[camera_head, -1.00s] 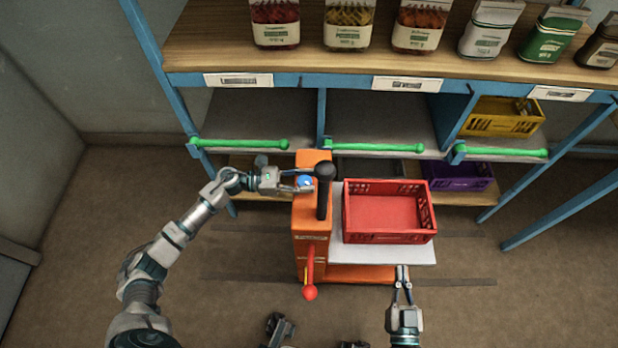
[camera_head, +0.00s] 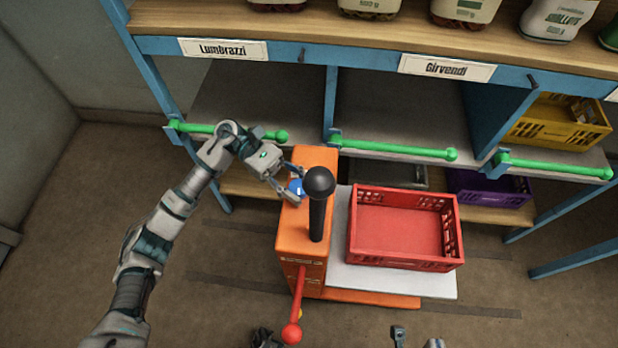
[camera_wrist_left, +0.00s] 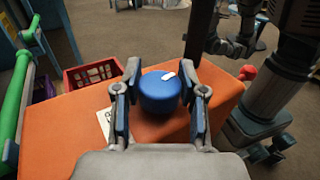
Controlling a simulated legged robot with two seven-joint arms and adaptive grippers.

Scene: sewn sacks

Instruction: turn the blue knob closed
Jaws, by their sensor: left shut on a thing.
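The blue knob (camera_wrist_left: 160,92) is round, with a white mark on its top. It sits on the top of the orange cart column (camera_head: 308,160), and in the head view (camera_head: 295,187) it is partly covered by my fingers. My left gripper (camera_wrist_left: 160,88) has a finger on each side of the knob and is shut on it. The mark points toward the upper right in the left wrist view. Only small grey parts, probably of my right gripper (camera_head: 416,340), show at the bottom edge of the head view; its opening is unclear.
A black-knobbed lever (camera_head: 318,205) stands close beside the blue knob. A red crate (camera_head: 405,259) rests on the cart's white platform (camera_head: 390,282). A red-ended handle (camera_head: 292,333) projects at the front. Shelves with green bars (camera_head: 395,150) stand behind.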

